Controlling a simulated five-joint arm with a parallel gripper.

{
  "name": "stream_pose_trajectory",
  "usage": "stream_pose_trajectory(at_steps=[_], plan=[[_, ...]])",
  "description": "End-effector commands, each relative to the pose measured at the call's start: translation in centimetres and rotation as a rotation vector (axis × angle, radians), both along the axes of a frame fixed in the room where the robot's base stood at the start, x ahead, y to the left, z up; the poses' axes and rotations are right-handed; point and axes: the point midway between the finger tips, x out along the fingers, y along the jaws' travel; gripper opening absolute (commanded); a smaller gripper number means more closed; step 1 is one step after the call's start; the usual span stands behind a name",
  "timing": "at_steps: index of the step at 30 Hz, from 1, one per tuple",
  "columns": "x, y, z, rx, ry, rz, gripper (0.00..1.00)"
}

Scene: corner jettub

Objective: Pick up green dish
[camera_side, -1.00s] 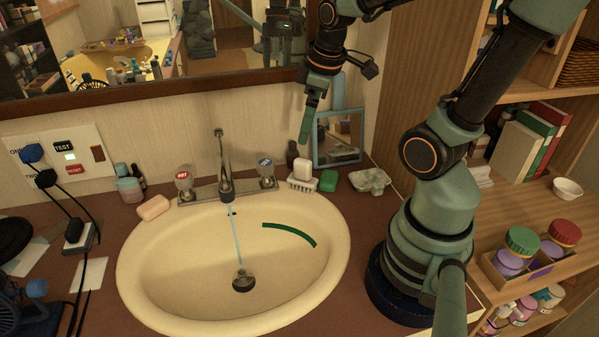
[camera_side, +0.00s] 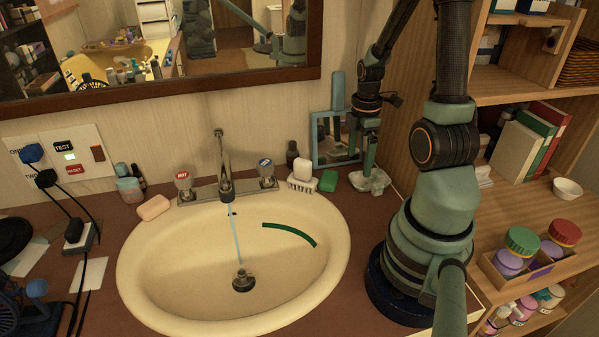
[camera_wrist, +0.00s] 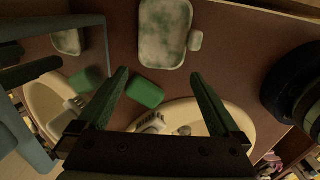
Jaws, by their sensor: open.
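The dish, mottled green and white (camera_side: 377,184), sits on the brown counter right of the sink, near the framed mirror. In the wrist view the dish (camera_wrist: 165,32) lies ahead of the fingertips, with a small pale piece at its side. My gripper (camera_side: 369,162) points down by the back of the dish and hides part of it. In the wrist view my gripper (camera_wrist: 160,78) has its two fingers spread, with nothing held between them. A plain green block (camera_side: 328,181) lies left of the dish and shows near the fingers in the wrist view (camera_wrist: 146,91).
A small framed mirror (camera_side: 316,150) stands close behind the gripper. A white brush (camera_side: 302,183) and a dark bottle (camera_side: 292,156) stand left of the green block. The sink (camera_side: 140,245) has running water. The wooden shelf (camera_side: 550,215) is at right.

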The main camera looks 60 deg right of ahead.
Motion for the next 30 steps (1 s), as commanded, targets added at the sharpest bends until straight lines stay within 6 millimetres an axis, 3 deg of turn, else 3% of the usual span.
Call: stream_pose_trajectory(at_steps=[8, 19, 29, 30], plan=[[0.0, 0.1, -1.6, 0.001, 0.001, 0.000, 1.00], [0.1, 0.4, -5.8, 0.001, 0.001, -0.001, 1.00], [0.1, 0.4, -6.3, -0.001, -0.001, -0.001, 1.00], [0.1, 0.4, -6.3, -0.001, -0.001, -0.001, 0.96]])
